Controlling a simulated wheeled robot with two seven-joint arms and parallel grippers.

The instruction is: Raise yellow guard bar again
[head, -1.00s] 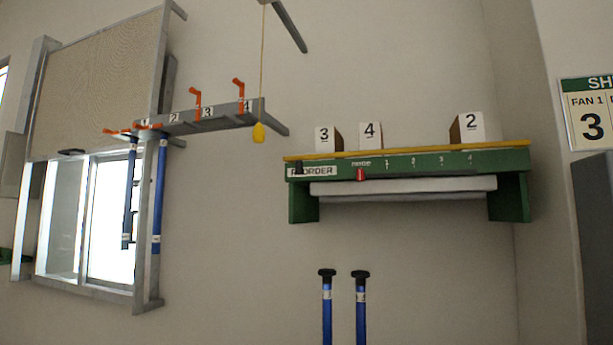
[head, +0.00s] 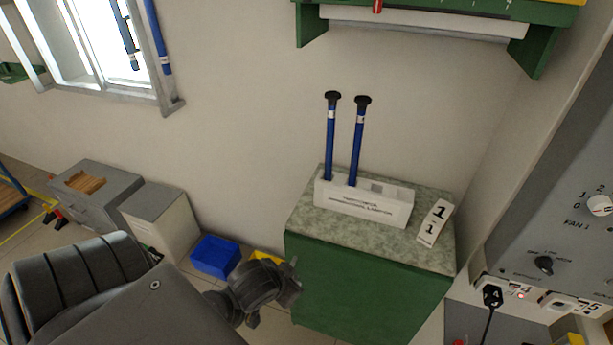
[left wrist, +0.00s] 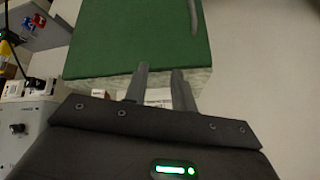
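A thin yellow bar (head: 565,2) shows only as a sliver along the green wall shelf at the top right of the head view. Most of it is out of frame. I cannot tell whether it is raised or lowered. My left gripper (head: 290,284) is low in the head view, in front of the green cabinet and well below the bar. In the left wrist view, its two fingers (left wrist: 160,72) stand apart with nothing visible between them, pointing toward the cabinet. My right gripper is not in view.
The green cabinet (head: 370,290) has a speckled top bearing a white holder (head: 362,206) with two blue rods (head: 357,145) and a number card (head: 433,222). A grey control panel (head: 560,200) stands right. A blue bin (head: 215,256) is on the floor.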

